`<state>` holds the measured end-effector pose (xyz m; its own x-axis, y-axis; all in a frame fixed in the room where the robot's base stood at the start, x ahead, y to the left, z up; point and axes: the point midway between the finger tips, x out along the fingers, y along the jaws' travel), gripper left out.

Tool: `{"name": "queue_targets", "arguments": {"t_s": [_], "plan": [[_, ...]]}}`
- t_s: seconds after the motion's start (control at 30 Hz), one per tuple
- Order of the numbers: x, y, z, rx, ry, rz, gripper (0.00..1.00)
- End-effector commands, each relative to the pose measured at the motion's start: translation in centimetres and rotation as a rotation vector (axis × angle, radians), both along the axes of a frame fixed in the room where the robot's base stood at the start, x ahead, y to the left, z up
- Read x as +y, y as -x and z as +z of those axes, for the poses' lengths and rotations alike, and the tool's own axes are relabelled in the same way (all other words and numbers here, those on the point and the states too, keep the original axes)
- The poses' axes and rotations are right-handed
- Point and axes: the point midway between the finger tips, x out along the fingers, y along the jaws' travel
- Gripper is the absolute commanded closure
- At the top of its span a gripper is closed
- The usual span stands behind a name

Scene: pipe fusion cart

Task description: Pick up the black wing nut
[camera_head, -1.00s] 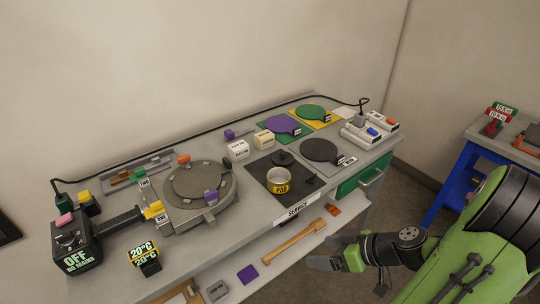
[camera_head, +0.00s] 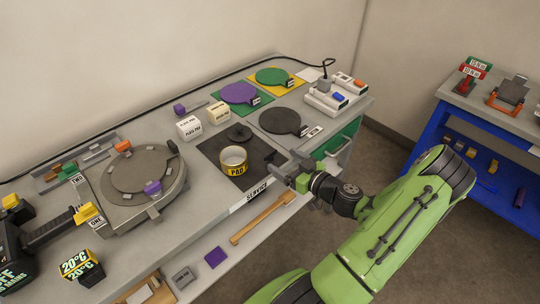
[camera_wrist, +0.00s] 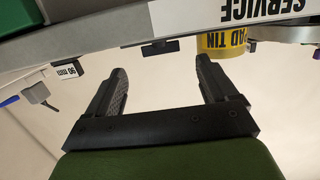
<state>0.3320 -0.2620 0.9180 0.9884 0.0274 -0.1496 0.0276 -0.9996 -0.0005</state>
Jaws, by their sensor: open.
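A small black winged piece, which looks like the black wing nut (camera_head: 271,158), is at the right edge of the dark mat (camera_head: 212,150) on the cart top. A dark flat piece that appears to be the same wing nut (camera_wrist: 160,47) shows in the wrist view, beyond and between the fingertips. My gripper (camera_head: 286,167) is at the cart's front edge, just right of the piece; the gap between them is hard to judge. In the wrist view my gripper (camera_wrist: 162,72) has its fingers wide apart with nothing between them.
A yellow-banded tin (camera_head: 233,160) and a black round piece (camera_head: 239,133) are on the mat. A black disc with a handle (camera_head: 280,121) lies behind. The SERVICE label (camera_head: 257,191) is on the front edge. A lower shelf holds a wooden-handled tool (camera_head: 264,218).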

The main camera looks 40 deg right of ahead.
Motion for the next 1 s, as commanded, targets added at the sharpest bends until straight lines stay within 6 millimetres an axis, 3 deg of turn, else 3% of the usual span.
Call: {"name": "queue_targets", "arguments": {"t_s": [0.3, 0.53, 0.9, 1.0], "plan": [[0.3, -5.0, -1.0, -0.001, 0.002, 0.002, 0.14], [0.3, -5.2, -1.1, 0.001, 0.0, 0.0, 0.14], [0.3, -5.2, -1.1, 0.0, 0.0, 0.0, 0.71], [0.3, -5.2, -1.1, 0.0, 0.0, 0.0, 0.74]]}}
